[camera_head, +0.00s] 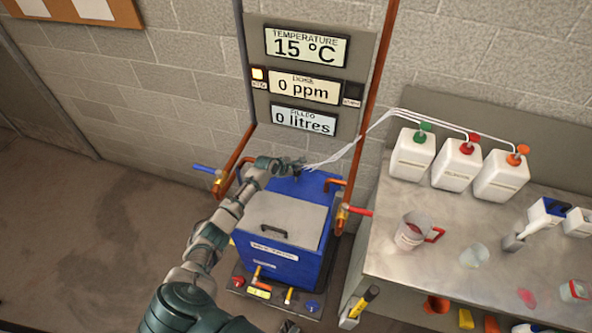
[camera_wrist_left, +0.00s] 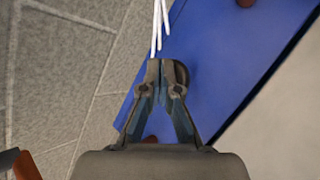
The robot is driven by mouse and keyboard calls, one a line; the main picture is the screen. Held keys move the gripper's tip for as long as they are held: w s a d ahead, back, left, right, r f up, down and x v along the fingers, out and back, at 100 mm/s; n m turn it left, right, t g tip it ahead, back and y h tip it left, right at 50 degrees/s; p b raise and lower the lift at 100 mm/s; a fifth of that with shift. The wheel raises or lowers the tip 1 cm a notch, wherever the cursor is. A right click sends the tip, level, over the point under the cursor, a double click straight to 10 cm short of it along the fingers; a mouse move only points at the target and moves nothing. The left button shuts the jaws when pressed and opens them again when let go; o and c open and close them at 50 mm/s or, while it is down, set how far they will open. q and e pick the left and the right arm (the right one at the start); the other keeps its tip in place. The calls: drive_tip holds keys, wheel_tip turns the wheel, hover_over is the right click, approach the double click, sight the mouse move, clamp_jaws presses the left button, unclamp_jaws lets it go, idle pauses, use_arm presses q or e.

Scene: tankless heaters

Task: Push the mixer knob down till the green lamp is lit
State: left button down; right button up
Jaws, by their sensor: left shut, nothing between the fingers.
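My left gripper (camera_head: 299,164) is shut and empty above the back of the blue tank (camera_head: 268,262). In the left wrist view its fingertips (camera_wrist_left: 161,70) are together. A dark round knob (camera_wrist_left: 182,74), which looks like the mixer knob, shows partly behind the right fingertip; I cannot tell whether they touch. In the head view a small dark part (camera_head: 297,175) shows just under the fingertips. On the panel (camera_head: 310,65) a yellow lamp (camera_head: 258,73) is lit at the left and a lamp (camera_head: 354,90) at the right is dark. No green light shows. My right gripper is not visible.
White tubes (camera_head: 352,143) run from several white canisters (camera_head: 459,164) to near my left fingertips. Copper pipes with a blue valve handle (camera_head: 203,168) and a red one (camera_head: 360,211) flank the tank. A metal bench (camera_head: 400,255) stands at the right. The left floor is clear.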

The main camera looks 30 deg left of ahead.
sight(296, 174)
use_arm(q)
drive_tip(key=shift+s+f+b, duration=0.1)
drive_tip(key=shift+f+b, duration=0.95)
drive_tip(key=shift+f, duration=1.1)
idle(1.2)
drive_tip(key=shift+r, duration=0.1)
drive_tip(key=shift+a+r+p, duration=0.2)
drive_tip(key=shift+r+p, duration=2.8)
wheel_tip(296, 174, up, 5)
drive_tip(key=p, duration=0.5)
drive_tip(key=shift+r+p, duration=0.1)
drive_tip(key=shift+p, duration=0.3)
